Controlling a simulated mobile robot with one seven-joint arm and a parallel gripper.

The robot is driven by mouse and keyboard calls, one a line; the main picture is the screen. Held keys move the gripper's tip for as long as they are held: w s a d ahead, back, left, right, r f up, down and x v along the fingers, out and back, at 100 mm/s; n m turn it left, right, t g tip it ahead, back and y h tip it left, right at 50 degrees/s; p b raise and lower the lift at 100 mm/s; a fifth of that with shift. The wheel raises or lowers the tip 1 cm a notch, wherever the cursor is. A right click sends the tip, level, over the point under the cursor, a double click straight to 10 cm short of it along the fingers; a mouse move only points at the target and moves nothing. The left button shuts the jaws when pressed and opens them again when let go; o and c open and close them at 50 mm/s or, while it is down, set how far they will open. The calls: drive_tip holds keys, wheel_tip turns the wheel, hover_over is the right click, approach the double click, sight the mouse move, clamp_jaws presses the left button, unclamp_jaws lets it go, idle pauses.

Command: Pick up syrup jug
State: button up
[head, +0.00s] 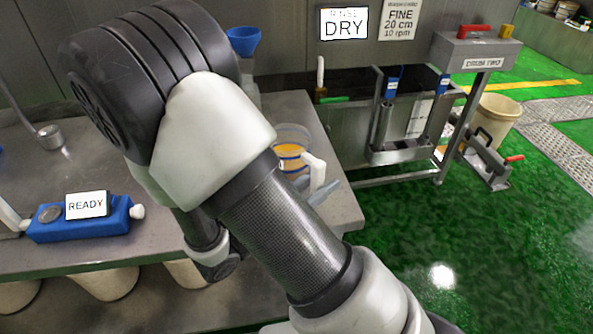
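A clear round jug (291,137) with amber contents and a blue band stands near the right end of the grey worktop. It looks like the syrup jug. My arm hides its lower left part. A white handle-like piece (314,168) shows at its right, but I cannot tell whether it belongs to the jug. My arm crosses the middle of the head view in front of the worktop. My gripper cannot be made out; it seems hidden behind my arm, so its contact with the jug cannot be told.
The worktop (335,205) also holds a blue scale (80,220) reading READY and a small metal weight (49,137). A blue funnel (243,40) stands at the back. Metal drum equipment (345,140) and a cream bucket (497,118) stand at right. Green floor lies open at lower right.

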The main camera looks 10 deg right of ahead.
drive_tip(key=shift+x, duration=1.5)
clamp_jaws()
drive_tip(key=shift+r, duration=0.1)
